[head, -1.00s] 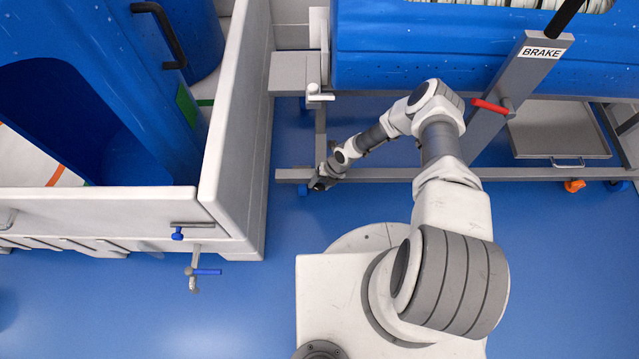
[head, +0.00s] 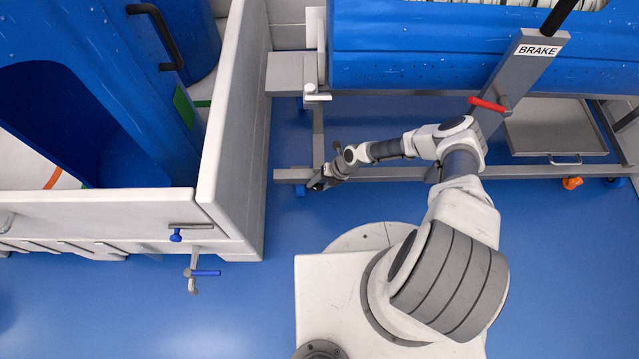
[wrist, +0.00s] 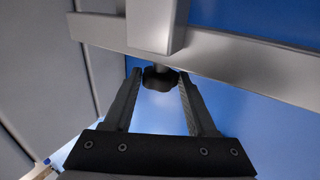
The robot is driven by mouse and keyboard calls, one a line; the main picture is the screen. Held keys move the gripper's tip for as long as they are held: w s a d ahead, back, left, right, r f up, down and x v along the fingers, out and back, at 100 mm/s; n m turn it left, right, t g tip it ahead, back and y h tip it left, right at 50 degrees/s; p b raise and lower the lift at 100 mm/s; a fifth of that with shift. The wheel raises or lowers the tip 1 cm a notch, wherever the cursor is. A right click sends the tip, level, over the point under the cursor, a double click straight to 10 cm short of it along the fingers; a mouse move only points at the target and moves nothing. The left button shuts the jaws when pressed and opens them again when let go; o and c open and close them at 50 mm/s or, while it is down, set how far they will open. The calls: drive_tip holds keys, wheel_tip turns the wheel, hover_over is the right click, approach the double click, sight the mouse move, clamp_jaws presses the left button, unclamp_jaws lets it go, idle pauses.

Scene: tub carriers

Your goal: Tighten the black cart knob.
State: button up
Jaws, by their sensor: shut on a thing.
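The black cart knob (wrist: 160,79) shows in the wrist view as a dark lobed knob beneath a grey metal bar of the cart frame (wrist: 230,66). My gripper (wrist: 159,82) has one finger on each side of the knob and is shut on it. In the head view my gripper (head: 317,184) is low at the left end of the cart's lower rail (head: 400,174). The knob cannot be made out there. How tight the knob sits cannot be told.
A white-walled carrier (head: 230,130) with a blue tub stands close on the left. A blue tub (head: 420,45) is above the cart frame. A post marked BRAKE (head: 520,80) with a red handle (head: 488,105) rises right of my arm. Blue floor is open in front.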

drive_tip(key=o, duration=1.4)
drive_tip(key=p+v, duration=0.3)
drive_tip(key=v, duration=0.9)
